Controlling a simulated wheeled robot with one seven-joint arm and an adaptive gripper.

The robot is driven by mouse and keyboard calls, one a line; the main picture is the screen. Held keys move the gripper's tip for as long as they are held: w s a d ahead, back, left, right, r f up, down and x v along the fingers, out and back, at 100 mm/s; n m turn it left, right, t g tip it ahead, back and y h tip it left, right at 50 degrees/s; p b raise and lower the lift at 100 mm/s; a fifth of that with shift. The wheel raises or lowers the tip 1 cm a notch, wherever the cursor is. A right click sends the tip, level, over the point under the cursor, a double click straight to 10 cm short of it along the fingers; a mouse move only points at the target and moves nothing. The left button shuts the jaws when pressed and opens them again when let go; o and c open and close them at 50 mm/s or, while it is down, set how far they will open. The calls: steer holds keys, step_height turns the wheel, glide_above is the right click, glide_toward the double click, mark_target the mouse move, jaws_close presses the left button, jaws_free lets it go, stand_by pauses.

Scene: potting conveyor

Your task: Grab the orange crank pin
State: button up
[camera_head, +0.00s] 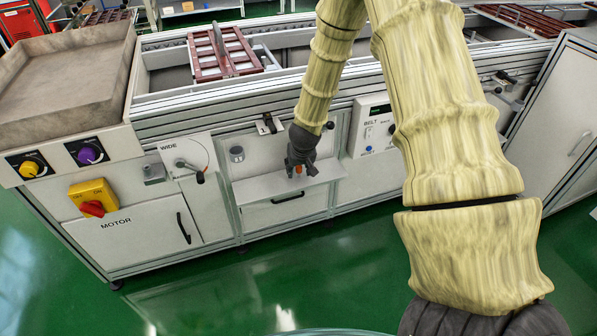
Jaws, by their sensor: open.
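The orange crank pin (297,171) is a small orange piece just above the pale shelf on the front of the conveyor. My gripper (299,170) reaches down over it with its dark fingers open. The fingers appear to be on either side of the pin, and they hide part of it. I cannot tell whether they touch it.
The shelf (262,187) juts out below a round grey part (237,154). To the left is the WIDE dial plate (187,157) with its crank; to the right is the BELT panel (374,125). A yellow-and-red MOTOR switch (93,198) is farther left. Green floor lies open in front.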

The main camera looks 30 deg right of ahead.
jaws_close()
steer(key=shift+r, duration=0.15)
